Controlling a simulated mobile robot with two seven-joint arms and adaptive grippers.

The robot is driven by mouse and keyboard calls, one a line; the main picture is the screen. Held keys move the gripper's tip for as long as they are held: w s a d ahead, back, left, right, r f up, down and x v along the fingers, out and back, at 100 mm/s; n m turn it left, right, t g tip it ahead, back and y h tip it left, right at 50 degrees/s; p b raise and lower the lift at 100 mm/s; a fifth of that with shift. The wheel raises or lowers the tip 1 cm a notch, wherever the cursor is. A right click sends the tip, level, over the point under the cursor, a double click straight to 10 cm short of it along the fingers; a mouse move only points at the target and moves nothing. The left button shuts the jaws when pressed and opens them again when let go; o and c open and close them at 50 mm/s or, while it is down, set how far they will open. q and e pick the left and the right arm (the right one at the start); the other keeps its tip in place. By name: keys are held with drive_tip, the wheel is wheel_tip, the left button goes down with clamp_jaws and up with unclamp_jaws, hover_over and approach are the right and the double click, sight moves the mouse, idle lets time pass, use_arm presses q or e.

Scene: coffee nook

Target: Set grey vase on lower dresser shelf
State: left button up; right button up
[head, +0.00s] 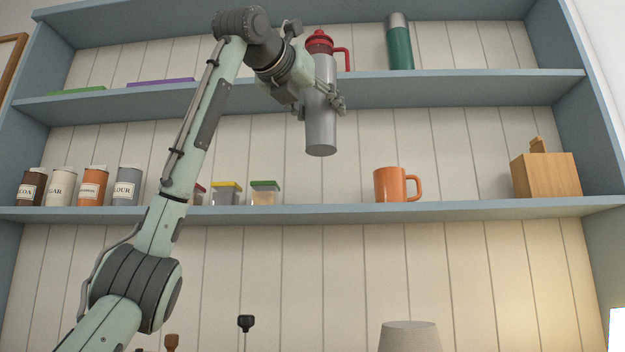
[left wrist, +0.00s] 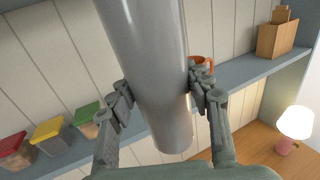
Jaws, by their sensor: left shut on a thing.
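The grey vase (head: 320,120) is a tall, plain cylinder held upright in front of the dresser. My left gripper (head: 323,105) is shut on the vase around its middle, at about the height of the upper shelf (head: 480,77). In the left wrist view the vase (left wrist: 152,60) stands between both fingers, with its lower end hanging free. The lower dresser shelf (head: 330,212) runs below it, with a bare stretch between the green-lidded container and the orange mug (head: 390,185). My right gripper does not show.
Labelled canisters (head: 93,187) and lidded containers (head: 265,192) stand at the left of the lower shelf. A wooden box (head: 546,175) stands at its right. On the upper shelf are a red-topped jug (head: 319,42) behind the vase and a green flask (head: 400,45).

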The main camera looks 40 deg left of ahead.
use_arm(q)
drive_tip(key=w+a+p, duration=0.3)
drive_tip(key=w+a, duration=0.5)
drive_tip(key=w, duration=0.5)
drive_tip(key=f, duration=0.6)
drive_tip(key=shift+s+d+f, duration=0.1)
drive_tip(key=shift+s+f, duration=0.15)
drive_tip(key=shift+f, duration=0.15)
drive_tip(key=shift+w+f, duration=0.1)
drive_tip(key=shift+f, duration=0.05)
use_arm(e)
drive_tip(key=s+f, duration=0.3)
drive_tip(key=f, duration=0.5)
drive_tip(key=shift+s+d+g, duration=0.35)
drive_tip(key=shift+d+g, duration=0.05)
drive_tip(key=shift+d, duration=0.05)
use_arm(q)
drive_tip(key=o, duration=1.4)
drive_tip(key=shift+f, duration=0.1)
